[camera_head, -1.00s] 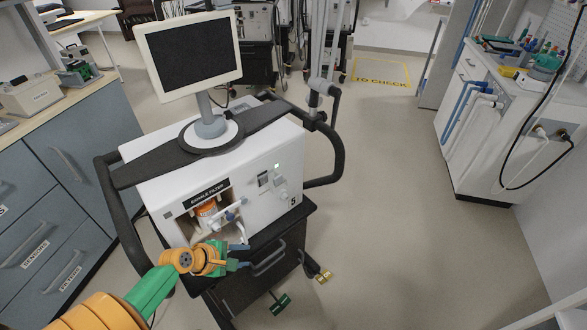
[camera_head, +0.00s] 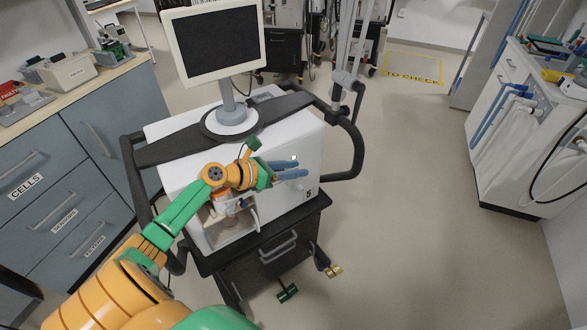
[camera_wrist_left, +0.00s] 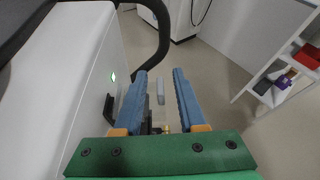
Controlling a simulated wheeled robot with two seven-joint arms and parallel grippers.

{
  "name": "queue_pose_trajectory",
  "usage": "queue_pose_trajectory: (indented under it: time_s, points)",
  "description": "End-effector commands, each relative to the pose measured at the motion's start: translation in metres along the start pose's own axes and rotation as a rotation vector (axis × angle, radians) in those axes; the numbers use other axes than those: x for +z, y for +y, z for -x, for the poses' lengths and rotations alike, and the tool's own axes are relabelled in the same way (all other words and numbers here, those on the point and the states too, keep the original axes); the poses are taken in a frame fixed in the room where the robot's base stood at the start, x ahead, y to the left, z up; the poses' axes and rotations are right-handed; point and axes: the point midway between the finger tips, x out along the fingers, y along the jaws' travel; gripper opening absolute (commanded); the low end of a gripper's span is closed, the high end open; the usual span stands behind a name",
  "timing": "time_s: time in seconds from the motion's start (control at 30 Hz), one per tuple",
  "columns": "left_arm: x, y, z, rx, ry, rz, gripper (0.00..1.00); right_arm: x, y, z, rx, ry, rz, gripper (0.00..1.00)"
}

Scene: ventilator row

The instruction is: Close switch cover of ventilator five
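Ventilator five (camera_head: 308,172) is a white box with a "5" on its front, under a dark monitor (camera_head: 213,44). My left gripper (camera_head: 291,168) is in front of the upper part of its front panel and hides the switch area in the head view. In the left wrist view the gripper (camera_wrist_left: 163,78) is open, with its two blue fingers apart. The white front panel (camera_wrist_left: 68,95) is on the left there. A dark part standing on it (camera_wrist_left: 109,107), likely the switch cover, is left of the fingers, below a green light (camera_wrist_left: 113,77). My right gripper is not in view.
An open bay with an orange-and-white filter (camera_head: 221,203) is below my left wrist. Black handle rails (camera_head: 352,148) flank the ventilator. Drawers (camera_head: 75,165) stand left and a white cabinet (camera_head: 510,170) right.

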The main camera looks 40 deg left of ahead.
Motion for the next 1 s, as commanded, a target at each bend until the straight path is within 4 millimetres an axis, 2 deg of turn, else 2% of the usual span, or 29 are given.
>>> queue_pose_trajectory:
  time_s: [0.2,0.33,0.37,0.77,1.0]
  points:
    - [0.0,0.0,0.0,0.0,0.001,0.0,0.4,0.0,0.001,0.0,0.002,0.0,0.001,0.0]
    - [-0.001,0.0,0.0,0.0,0.001,0.0,0.05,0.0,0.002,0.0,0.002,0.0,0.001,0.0]
    - [-0.001,0.0,0.0,0.0,0.001,0.0,0.0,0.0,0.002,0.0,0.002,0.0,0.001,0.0]
    - [-0.001,-0.001,-0.001,0.01,0.001,-0.023,0.0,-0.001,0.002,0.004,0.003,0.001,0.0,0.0]
    - [-0.007,-0.005,-0.003,0.058,0.001,-0.139,0.0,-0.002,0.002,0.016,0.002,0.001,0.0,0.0]
